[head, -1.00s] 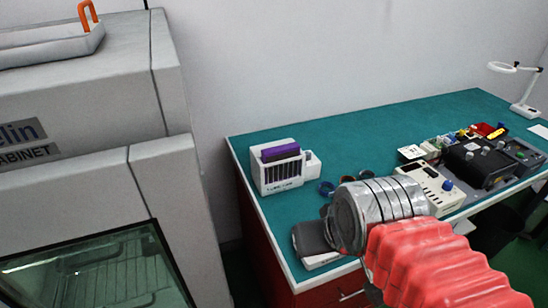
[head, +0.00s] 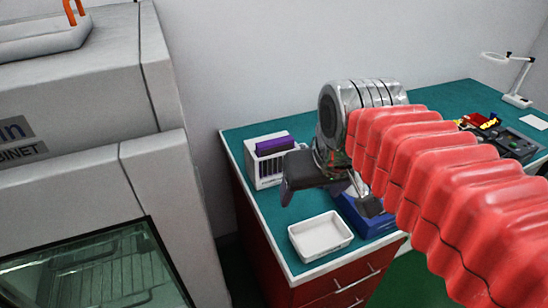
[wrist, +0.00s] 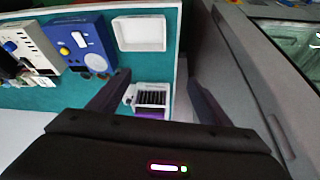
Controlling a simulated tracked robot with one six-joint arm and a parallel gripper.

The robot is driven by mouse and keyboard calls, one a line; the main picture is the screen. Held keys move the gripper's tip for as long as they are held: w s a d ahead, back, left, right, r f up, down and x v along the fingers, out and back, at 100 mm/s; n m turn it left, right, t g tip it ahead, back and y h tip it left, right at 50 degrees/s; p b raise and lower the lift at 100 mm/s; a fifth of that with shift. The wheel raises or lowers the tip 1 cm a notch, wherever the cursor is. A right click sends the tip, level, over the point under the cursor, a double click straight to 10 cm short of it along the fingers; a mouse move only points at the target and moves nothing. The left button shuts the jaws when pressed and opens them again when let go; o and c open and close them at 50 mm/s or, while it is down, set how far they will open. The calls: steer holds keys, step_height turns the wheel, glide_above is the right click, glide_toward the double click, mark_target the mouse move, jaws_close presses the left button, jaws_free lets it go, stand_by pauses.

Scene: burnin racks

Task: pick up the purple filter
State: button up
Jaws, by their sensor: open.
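The purple filter (head: 275,145) sits in the top of a white slotted box (head: 262,172) at the table's left back. In the wrist view, the filter (wrist: 150,115) is a purple strip at the lower edge of the white box (wrist: 153,88), partly hidden by my gripper's body. My gripper (head: 328,200) is open and empty, above the table and in front and to the right of the box in the head view. In the wrist view, the fingers of my gripper (wrist: 158,76) spread on either side of the box, apart from it.
A white tray (head: 320,238) lies at the table's front left, beside a blue instrument (head: 375,222). A large grey cabinet (head: 75,110) stands left of the table. More instruments and a magnifier lamp (head: 515,75) are on the right. Bare green tabletop lies around the box.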

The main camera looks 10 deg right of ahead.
steer(key=o, duration=0.7)
steer(key=w+r+g, duration=0.1)
steer(key=w+r, duration=0.4)
steer(key=w, duration=0.3)
steer(key=shift+r+n, duration=0.25)
steer(key=shift+n, duration=0.05)
steer(key=w+f+n+g, duration=0.1)
steer(key=w+g, duration=0.2)
steer(key=w, duration=2.2)
steer(key=shift+f+g, duration=0.25)
steer(key=shift+g, duration=0.15)
glide_above(275, 141)
steer(key=shift+w+d+f, duration=0.1)
steer(key=shift+w+f, duration=0.05)
steer(key=shift+f, duration=4.15)
steer(key=shift+s+f, duration=0.2)
steer(key=shift+f, duration=2.4)
